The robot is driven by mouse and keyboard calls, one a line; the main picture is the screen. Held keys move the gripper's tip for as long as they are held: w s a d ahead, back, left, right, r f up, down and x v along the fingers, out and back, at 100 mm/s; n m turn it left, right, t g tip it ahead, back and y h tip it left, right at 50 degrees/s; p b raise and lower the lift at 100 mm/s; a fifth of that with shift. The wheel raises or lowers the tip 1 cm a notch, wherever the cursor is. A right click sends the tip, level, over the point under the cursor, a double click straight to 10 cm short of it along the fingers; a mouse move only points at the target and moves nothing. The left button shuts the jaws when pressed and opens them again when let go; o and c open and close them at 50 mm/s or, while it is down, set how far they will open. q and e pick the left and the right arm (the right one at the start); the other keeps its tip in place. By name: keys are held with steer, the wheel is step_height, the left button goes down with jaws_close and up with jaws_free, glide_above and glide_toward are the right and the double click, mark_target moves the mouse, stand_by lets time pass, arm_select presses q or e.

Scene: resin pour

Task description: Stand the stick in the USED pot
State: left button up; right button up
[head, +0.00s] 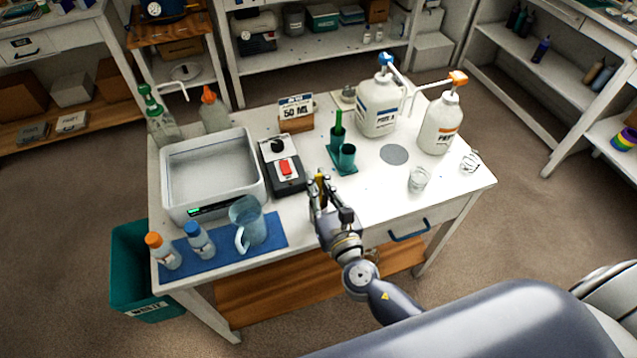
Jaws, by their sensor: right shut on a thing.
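My right gripper (321,190) is over the front middle of the white table, fingers pointing away from me. It is shut on a thin yellow-brown piece, seemingly the stick (320,179), of which only a short end shows between the fingers. Just beyond it stand two dark green pots on a green base (345,169). The rear pot (337,138) has a bright green thing standing up from it. The front pot (347,155) shows a dark opening, and its contents are hidden. I cannot read which one is marked USED. My left gripper is out of view.
A black box with a red switch (286,168) and a grey-white basin (211,172) stand to the left. A jug (247,222) and two bottles are on a blue mat (272,229). Two pump bottles (378,105) and a clear cup (418,179) stand to the right.

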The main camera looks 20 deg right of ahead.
steer(key=o, duration=0.8)
steer(key=shift+o, duration=0.2)
steer(key=s, duration=1.2)
steer(key=shift+d, duration=0.2)
